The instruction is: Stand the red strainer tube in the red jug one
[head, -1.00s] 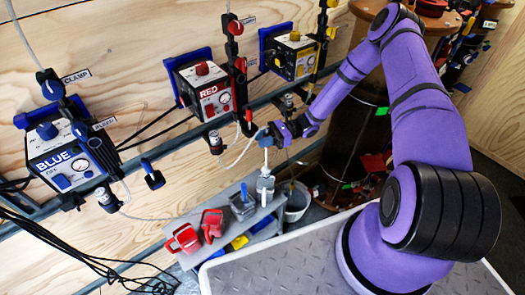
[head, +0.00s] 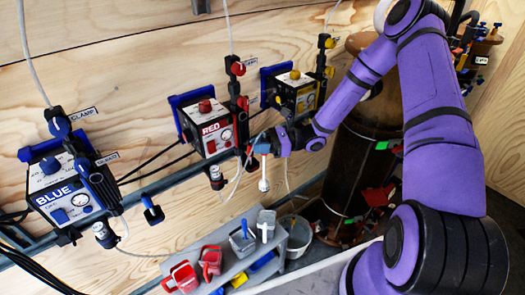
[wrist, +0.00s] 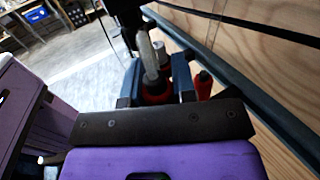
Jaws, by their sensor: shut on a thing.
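My gripper (head: 264,146) is shut on the red strainer tube (head: 263,172). The tube hangs down, roughly upright, with a pale, wider lower end, clear above the small shelf. In the wrist view, a pale tube (wrist: 149,55) with a red collar (wrist: 155,93) sits between the blue fingers of my gripper (wrist: 157,80). Two red jugs stand on the shelf, to the lower left of the tube: one at the left end (head: 181,277) and one beside it (head: 210,262). I cannot tell which is jug one.
The red wall unit (head: 212,132), the blue unit (head: 68,190) and a rail line the wall behind. Blue and yellow items sit under the shelf top.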

